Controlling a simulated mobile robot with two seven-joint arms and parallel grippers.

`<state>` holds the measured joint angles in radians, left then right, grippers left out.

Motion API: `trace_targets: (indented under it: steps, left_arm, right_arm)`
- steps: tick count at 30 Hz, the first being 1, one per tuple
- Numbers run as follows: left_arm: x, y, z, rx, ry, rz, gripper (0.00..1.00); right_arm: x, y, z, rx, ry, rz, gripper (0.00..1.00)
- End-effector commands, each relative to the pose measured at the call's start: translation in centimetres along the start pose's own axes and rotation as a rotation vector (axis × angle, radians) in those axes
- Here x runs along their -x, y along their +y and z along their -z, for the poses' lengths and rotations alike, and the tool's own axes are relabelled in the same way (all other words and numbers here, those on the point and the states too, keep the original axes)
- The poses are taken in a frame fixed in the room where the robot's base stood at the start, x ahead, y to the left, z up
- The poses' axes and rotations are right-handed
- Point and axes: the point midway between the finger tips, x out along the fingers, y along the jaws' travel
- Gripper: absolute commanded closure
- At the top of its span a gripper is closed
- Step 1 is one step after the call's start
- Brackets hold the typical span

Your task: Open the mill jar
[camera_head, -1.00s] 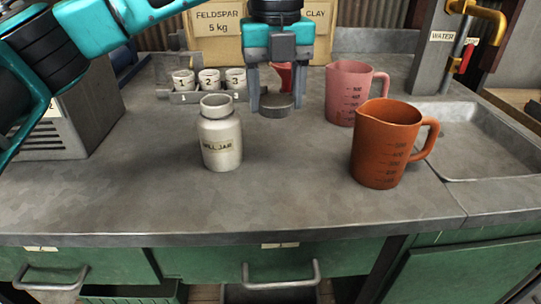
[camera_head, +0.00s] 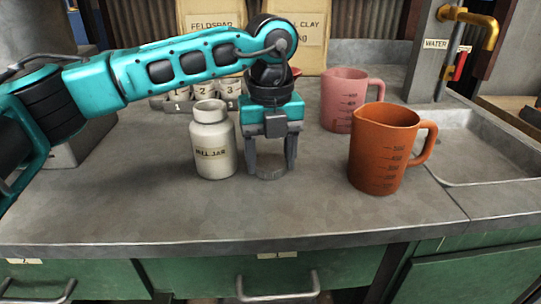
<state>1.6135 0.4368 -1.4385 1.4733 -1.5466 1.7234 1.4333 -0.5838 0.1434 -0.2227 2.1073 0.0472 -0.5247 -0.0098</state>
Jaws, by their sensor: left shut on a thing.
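The mill jar (camera_head: 213,145), a cream jar with a label, stands upright on the counter. Its mouth is uncovered. My left gripper (camera_head: 271,168) points down just right of the jar, with its fingers on either side of a flat grey round lid (camera_head: 271,174). It is shut on the lid. The lid is low, at or just above the counter; I cannot tell whether it touches. My right gripper is not in view.
An orange measuring jug (camera_head: 383,150) stands to the right, with a pink jug (camera_head: 346,100) behind it. Small numbered cups (camera_head: 205,88) stand behind the jar. A sink (camera_head: 480,150) lies at the right. The front of the counter (camera_head: 200,215) is clear.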

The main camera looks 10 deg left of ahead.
Motion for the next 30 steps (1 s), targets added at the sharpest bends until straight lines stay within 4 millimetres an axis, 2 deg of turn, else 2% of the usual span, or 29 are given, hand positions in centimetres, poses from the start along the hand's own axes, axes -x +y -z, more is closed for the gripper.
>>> trace_targets:
  steps: [4, 5, 12, 19, 23, 26, 30]
  left_arm:
    - [-0.4, 0.0, 0.0, 0.000, 0.000, 0.000, 0.77]
    - [-0.3, 0.0, 0.0, 0.000, 0.000, 0.000, 0.38]
    - [-0.3, 0.0, 0.0, 0.000, 0.000, 0.000, 0.15]
    - [-0.2, 0.0, 0.0, 0.000, 0.000, 0.000, 0.14]
    - [0.7, 0.0, 0.0, 0.000, -0.001, 0.000, 0.14]
    - [2.3, -0.1, -0.1, 0.000, -0.002, 0.001, 0.14]
    - [5.4, -0.1, -0.1, 0.000, -0.003, 0.002, 0.14]
  right_arm:
    - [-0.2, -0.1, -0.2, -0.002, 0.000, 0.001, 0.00]
    - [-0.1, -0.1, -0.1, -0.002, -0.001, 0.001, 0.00]
    - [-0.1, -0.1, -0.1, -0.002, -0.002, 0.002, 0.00]
    - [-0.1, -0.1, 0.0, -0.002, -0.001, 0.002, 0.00]
    - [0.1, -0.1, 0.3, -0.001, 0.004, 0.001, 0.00]
    - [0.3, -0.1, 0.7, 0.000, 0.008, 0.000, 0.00]
    - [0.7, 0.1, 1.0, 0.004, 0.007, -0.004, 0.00]
